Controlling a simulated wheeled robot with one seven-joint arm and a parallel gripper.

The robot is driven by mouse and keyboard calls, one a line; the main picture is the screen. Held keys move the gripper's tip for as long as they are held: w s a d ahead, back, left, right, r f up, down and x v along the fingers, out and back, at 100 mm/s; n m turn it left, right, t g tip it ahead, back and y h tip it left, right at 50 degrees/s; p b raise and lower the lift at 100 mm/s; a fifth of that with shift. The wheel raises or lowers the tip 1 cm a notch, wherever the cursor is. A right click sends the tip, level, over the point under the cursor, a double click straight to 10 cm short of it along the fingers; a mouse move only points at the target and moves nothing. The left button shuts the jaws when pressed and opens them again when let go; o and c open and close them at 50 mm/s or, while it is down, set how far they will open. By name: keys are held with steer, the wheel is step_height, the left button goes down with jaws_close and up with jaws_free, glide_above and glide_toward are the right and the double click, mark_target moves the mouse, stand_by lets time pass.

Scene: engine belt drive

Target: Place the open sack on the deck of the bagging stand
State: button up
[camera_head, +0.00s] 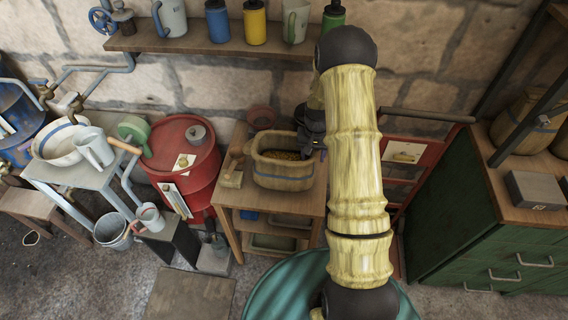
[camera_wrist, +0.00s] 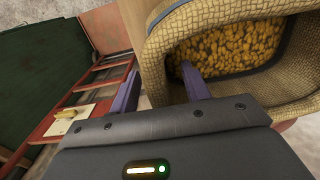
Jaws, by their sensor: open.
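The wooden table (camera_head: 262,200) also bears a small reddish bowl (camera_head: 262,117) and a wooden tool. A red drum (camera_head: 186,160) stands to the left. A green cabinet (camera_head: 478,230) is at the right, a teal ribbed drum (camera_head: 285,290) in front. A shelf (camera_head: 200,43) runs above.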

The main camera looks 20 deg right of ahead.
steer(key=shift+d, duration=0.1)
jaws_close()
steer(key=shift+f, duration=0.1)
stand_by(1.2)
